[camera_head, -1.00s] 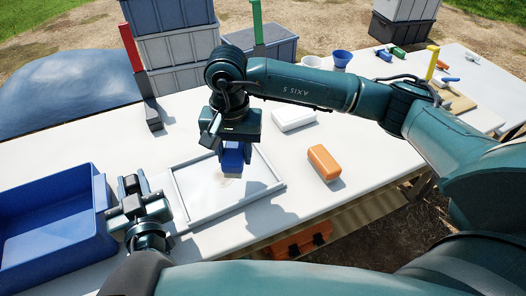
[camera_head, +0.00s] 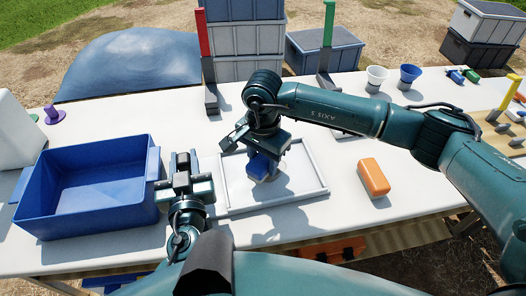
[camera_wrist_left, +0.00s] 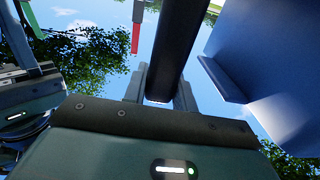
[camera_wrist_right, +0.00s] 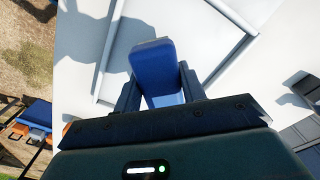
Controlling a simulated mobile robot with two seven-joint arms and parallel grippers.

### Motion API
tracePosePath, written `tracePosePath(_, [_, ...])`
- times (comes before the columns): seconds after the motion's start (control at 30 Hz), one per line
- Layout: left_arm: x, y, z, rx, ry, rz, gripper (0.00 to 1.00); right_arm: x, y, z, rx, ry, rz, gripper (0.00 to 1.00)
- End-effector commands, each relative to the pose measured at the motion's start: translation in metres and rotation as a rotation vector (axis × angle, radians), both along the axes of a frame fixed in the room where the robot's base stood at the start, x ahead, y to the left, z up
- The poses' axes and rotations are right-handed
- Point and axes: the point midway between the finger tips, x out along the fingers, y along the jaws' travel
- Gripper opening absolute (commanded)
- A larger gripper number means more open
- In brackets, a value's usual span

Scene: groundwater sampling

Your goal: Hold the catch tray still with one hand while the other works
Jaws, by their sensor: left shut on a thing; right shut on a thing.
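The catch tray (camera_head: 322,190), shallow and pale grey with a raised rim, lies flat on the white table. My left gripper (camera_head: 183,160) is just left of it, between it and the blue bin. In the left wrist view, its fingers are shut on a dark bar (camera_wrist_left: 176,50); I cannot tell whether this belongs to the tray. My right gripper (camera_head: 265,153) is over the tray, shut on a blue block (camera_head: 260,167), which also shows between its fingers in the right wrist view (camera_wrist_right: 158,75). Whether the block touches the tray floor is unclear.
A deep blue bin (camera_head: 150,175) stands left of my left gripper. An orange block (camera_head: 374,177) lies right of the tray. Posts with red (camera_head: 203,35) and green (camera_head: 328,25) tops stand at the table's back edge. A white cup (camera_head: 376,78) and blue cup (camera_head: 409,76) are back right.

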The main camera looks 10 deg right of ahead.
Motion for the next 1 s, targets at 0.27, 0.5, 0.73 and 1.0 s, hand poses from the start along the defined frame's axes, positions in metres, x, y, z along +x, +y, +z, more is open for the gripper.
tracePosePath(0.27, [0.0,0.0,0.0,0.0,0.0,0.0,0.0,0.0,-0.002,-0.029,0.0,0.001,-0.002,0.22])
tracePosePath(0.5, [0.0,0.0,0.0,0.0,0.0,0.0,0.0,0.002,-0.025,-0.03,0.0,0.0,-0.002,0.19])
tracePosePath(0.73, [0.0,0.0,0.0,0.0,0.0,0.0,0.0,0.004,-0.046,-0.03,0.0,0.0,-0.002,0.19])
tracePosePath(1.0, [0.0,0.0,0.0,0.0,0.0,0.0,0.0,0.005,-0.071,-0.03,-0.001,0.001,-0.003,0.19])
